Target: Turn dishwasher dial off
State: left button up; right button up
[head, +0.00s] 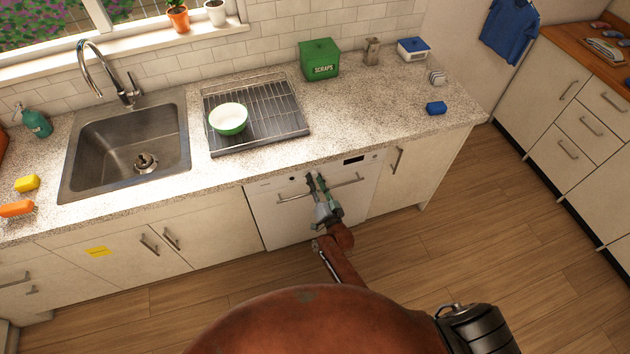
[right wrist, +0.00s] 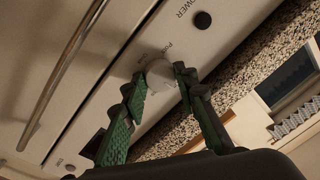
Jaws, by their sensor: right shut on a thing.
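The white dishwasher (head: 283,222) is built in under the counter, its door closed. Its round pale dial (right wrist: 160,74) shows in the right wrist view on the control panel, between my green fingertips. My right gripper (head: 313,179) reaches the top panel of the dishwasher from the front; it also shows in the right wrist view (right wrist: 158,80), shut on the dial. The dial's pointer mark cannot be made out. In the head view the fingers largely cover the dial. My left gripper is not in view.
A metal handle bar (right wrist: 62,75) crosses the door just below the panel. A black button (right wrist: 202,20) marked POWER is beside the dial, and a dark display (head: 354,160) is at the panel's right. The speckled counter edge (right wrist: 265,70) overhangs closely. The wooden floor (head: 480,230) is clear.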

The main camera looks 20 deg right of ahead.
jog(key=shift+f, duration=0.15)
jog(key=o, duration=1.2)
jog(key=shift+c, duration=0.2)
jog(key=s, duration=1.2)
jog(key=shift+d+f, duration=0.3)
jog(key=shift+d, duration=0.1)
